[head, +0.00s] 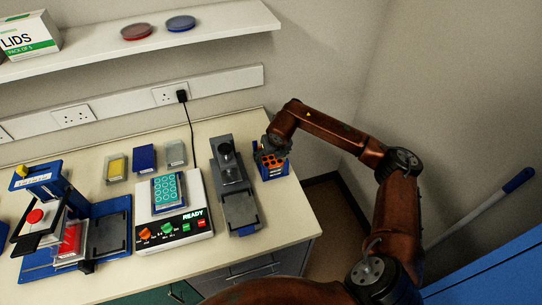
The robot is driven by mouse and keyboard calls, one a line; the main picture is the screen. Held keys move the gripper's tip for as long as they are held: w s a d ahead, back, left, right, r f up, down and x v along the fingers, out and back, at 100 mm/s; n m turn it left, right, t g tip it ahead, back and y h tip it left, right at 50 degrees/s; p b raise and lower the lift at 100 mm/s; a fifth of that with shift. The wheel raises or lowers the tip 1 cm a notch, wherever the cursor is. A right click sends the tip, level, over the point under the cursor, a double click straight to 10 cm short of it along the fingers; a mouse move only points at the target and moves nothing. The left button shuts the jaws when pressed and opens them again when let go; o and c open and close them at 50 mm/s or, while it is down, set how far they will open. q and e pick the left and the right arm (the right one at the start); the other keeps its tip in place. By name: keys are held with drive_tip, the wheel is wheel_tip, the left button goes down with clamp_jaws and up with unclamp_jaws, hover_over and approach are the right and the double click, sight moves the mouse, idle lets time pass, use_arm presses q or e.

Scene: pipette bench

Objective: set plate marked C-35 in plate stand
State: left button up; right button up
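No marking C-35 can be read, so I cannot tell which plate it is. A teal-welled plate (168,190) lies on the white READY instrument (171,236). A yellow-topped plate or box (116,168), a blue one (145,158) and a grey one (175,154) lie in a row behind it. I cannot tell for sure which item is the plate stand. My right gripper (277,146) is above or at a blue holder with orange parts (269,162) at the bench's right end. Its fingers are too small and dark to read. My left gripper is out of view.
A grey and blue device with a post (238,196) stands between the instrument and the blue holder. A blue-framed press with a red knob (40,205) stands at left. A shelf (150,48) above holds a LIDS box (28,36) and two round dishes. The front bench strip is bare.

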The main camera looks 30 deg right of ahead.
drive_tip(key=shift+o, duration=0.8)
drive_tip(key=shift+r, duration=0.15)
drive_tip(key=shift+r, duration=0.35)
drive_tip(key=v, duration=1.1)
drive_tip(key=shift+s+r, duration=0.2)
drive_tip(key=shift+s, duration=0.05)
drive_tip(key=shift+a, duration=0.1)
